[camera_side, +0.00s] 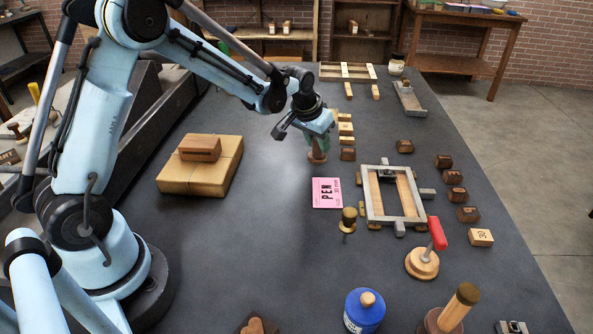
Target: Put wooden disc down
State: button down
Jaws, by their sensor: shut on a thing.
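My gripper (317,143) points down over the dark table, left of a row of small wooden blocks. It is shut on a small reddish-brown wooden piece, which looks like the wooden disc (317,157). The fingers cover its upper part. I cannot tell whether its underside touches the table or hangs just above it.
A pink card reading PEN (326,193) lies just in front. A grey frame (367,202) and several wooden blocks (456,194) are to the right. A wrapped parcel (195,183) lies left. The table between parcel and card is clear.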

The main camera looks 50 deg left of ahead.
jog(key=shift+f, duration=0.15)
jog(key=c, duration=0.8)
grip_release()
jog(key=shift+f, duration=0.1)
jog(key=a+v, duration=0.1)
jog(key=v, duration=1.1)
jog(key=shift+s+d+m+t+h, duration=0.1)
jog(key=shift+s+d+m+t, duration=0.3)
jog(key=shift+s+d, duration=1.65)
jog(key=shift+s+d+m+t+h, duration=0.1)
jog(key=shift+s+d+m+t, duration=0.3)
jog(key=shift+s, duration=3.25)
jog(key=shift+s+d+m+t+h, duration=0.1)
jog(key=shift+s+d+t, duration=0.75)
jog(key=shift+s, duration=2)
jog(key=shift+d+g, duration=0.25)
